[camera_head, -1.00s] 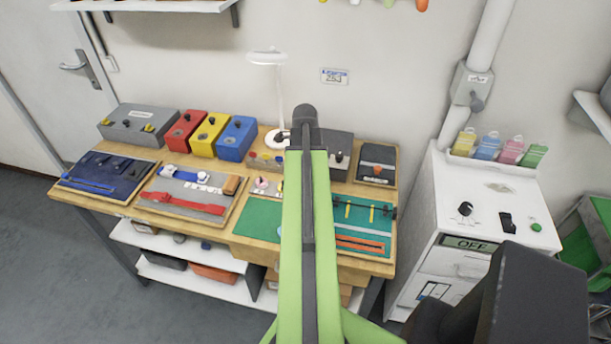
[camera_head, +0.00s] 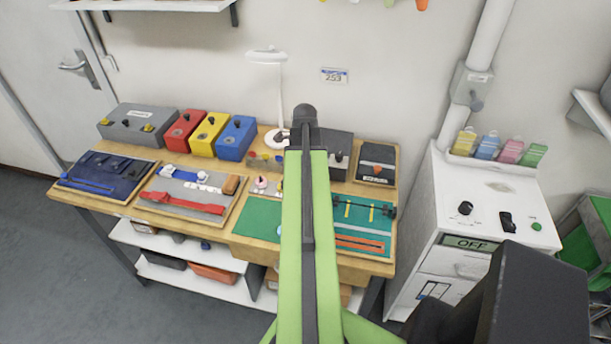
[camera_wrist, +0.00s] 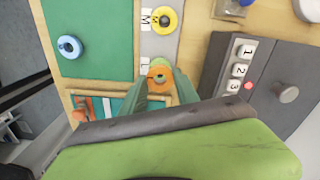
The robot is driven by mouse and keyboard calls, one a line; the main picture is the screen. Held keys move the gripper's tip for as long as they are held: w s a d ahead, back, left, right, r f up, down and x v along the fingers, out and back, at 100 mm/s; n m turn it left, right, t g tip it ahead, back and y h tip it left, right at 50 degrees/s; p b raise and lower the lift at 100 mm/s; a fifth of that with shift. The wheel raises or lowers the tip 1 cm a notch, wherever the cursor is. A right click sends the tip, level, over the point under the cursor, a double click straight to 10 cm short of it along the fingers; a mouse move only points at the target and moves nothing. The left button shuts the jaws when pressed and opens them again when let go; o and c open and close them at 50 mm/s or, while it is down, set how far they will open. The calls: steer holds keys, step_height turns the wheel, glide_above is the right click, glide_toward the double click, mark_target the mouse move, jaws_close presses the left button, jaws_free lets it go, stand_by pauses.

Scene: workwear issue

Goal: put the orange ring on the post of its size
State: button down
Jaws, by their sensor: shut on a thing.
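The orange ring (camera_wrist: 158,72) is between the fingertips of my gripper (camera_wrist: 161,81) in the wrist view, and the gripper is shut on it. The ring is at the L end of a grey strip (camera_wrist: 152,45). A dark spot shows in its middle; I cannot tell whether the ring is around a post or above one. A yellow ring (camera_wrist: 166,20) sits at the M mark of the same strip. A blue ring (camera_wrist: 69,47) lies apart on the green mat (camera_wrist: 95,30). In the head view my arm hides the gripper and the orange ring.
A dark grey box with buttons numbered 1, 2, 3 (camera_wrist: 238,70) stands close to the right of the gripper in the wrist view. In the head view, red, yellow and blue boxes (camera_head: 236,139) and a lamp (camera_head: 280,90) stand at the bench's back.

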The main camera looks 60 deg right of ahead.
steer(key=shift+f+b, duration=0.7)
stand_by(0.3)
steer(key=shift+c, duration=2.2)
jaws_free()
steer(key=shift+r, duration=0.1)
step_height(320, 180, up, 7)
steer(key=p, duration=0.7)
